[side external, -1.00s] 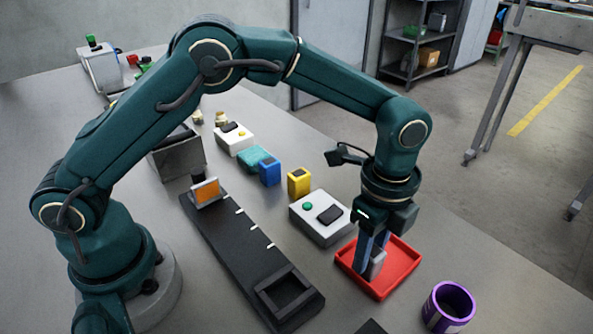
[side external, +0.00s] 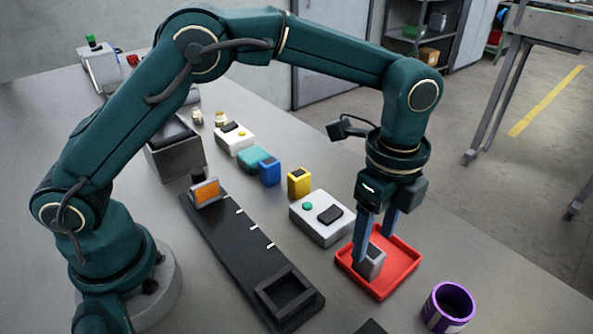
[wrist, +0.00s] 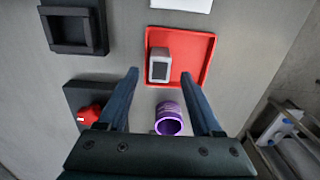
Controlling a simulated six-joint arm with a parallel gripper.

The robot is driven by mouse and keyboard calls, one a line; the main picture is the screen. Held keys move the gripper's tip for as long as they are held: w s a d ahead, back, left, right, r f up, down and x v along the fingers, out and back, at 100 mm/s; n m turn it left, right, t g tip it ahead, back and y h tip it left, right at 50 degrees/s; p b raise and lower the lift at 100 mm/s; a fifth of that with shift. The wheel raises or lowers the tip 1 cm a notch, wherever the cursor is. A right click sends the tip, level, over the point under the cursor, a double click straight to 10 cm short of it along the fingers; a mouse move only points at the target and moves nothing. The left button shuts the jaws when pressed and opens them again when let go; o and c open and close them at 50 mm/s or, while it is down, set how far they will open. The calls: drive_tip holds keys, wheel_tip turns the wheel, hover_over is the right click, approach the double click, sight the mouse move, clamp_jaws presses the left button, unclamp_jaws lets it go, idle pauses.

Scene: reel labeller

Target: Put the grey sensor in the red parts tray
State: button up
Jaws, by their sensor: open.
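The grey sensor (side external: 371,262) is a small block with a dark face, standing inside the red parts tray (side external: 401,279). In the wrist view the sensor (wrist: 159,66) sits in the left part of the red tray (wrist: 196,45). My gripper (side external: 375,240) is open above the tray, its fingers apart. The left finger overlaps the sensor's edge in the side view, and I cannot tell whether it touches. In the wrist view the open fingers (wrist: 160,76) show nothing gripped between them.
A purple cup (side external: 448,306) stands in front of the tray. A white box with a green button (side external: 322,220) is behind it. A black track (side external: 240,250) with a square frame lies to the left. Yellow (side external: 299,182) and blue (side external: 270,172) blocks stand farther back.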

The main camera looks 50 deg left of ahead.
sight(371, 250)
drive_tip(key=s+a+r+n+t, duration=0.1)
drive_tip(key=a+r+n, duration=0.3)
drive_tip(key=r, duration=0.8)
drive_tip(key=s+a+f+n+t, duration=0.3)
drive_tip(key=s+a+n+t, duration=0.1)
drive_tip(key=s+a+n, duration=0.8)
drive_tip(key=shift+s+f+n+t, duration=0.15)
drive_tip(key=shift+s+n+t, duration=0.15)
drive_tip(key=shift+s+n, duration=0.65)
